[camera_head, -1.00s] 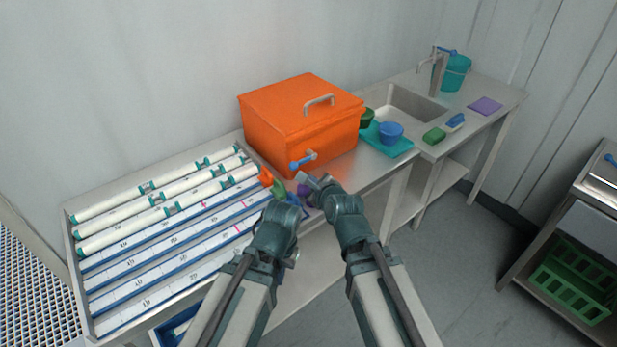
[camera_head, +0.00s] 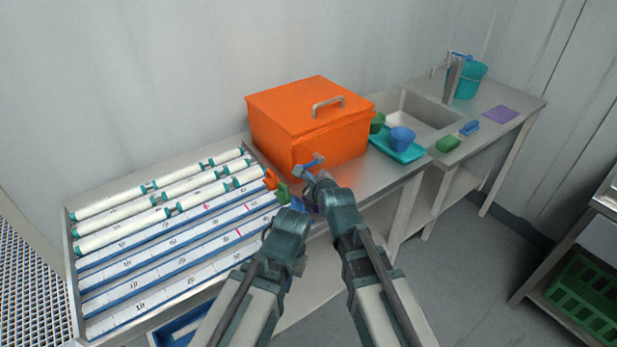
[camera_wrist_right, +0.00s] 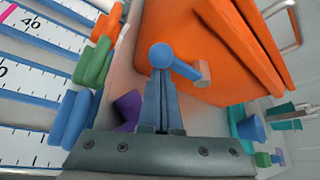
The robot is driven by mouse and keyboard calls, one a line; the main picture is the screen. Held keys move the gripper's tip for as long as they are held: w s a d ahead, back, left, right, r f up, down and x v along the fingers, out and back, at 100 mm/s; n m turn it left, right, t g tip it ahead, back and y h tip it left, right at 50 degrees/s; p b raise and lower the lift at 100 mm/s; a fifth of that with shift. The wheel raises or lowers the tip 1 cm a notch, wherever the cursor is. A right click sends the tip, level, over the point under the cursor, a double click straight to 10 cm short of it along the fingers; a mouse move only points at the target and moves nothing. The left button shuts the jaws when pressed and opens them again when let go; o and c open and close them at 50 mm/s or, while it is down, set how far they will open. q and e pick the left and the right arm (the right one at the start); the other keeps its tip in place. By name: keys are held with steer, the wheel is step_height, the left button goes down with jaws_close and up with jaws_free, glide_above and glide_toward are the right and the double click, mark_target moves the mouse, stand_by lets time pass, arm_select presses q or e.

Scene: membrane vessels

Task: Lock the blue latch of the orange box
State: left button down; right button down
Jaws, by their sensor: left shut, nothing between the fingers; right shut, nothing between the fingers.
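The orange box (camera_head: 290,125) stands shut on the metal bench, with a grey handle on its lid. Its blue latch (camera_head: 312,162) is on the front face; in the right wrist view the latch (camera_wrist_right: 161,55) shows a round blue hub and an arm slanting down right to a pale end. My right gripper (camera_head: 310,181) is shut and empty just below and in front of the latch. In the right wrist view its closed fingers (camera_wrist_right: 161,88) point at the hub; whether they touch it I cannot tell. My left gripper (camera_head: 297,205) is shut, lower left, its fingers partly hidden.
Small orange (camera_head: 270,180) and green (camera_head: 283,193) pieces lie between the box and the tray (camera_head: 75,280) of white tubes. A teal tray (camera_head: 412,155) with cups stands right of the box, before the sink (camera_head: 425,112). Bench space in front of the box is narrow.

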arm_select(q)
steer(key=shift+r, duration=0.2)
arm_select(e)
steer(key=shift+r, duration=0.1)
arm_select(q)
steer(key=shift+r+p, duration=0.25)
steer(key=shift+p, duration=0.15)
arm_select(e)
steer(key=shift+r+m, duration=0.1)
steer(key=shift+m, duration=0.2)
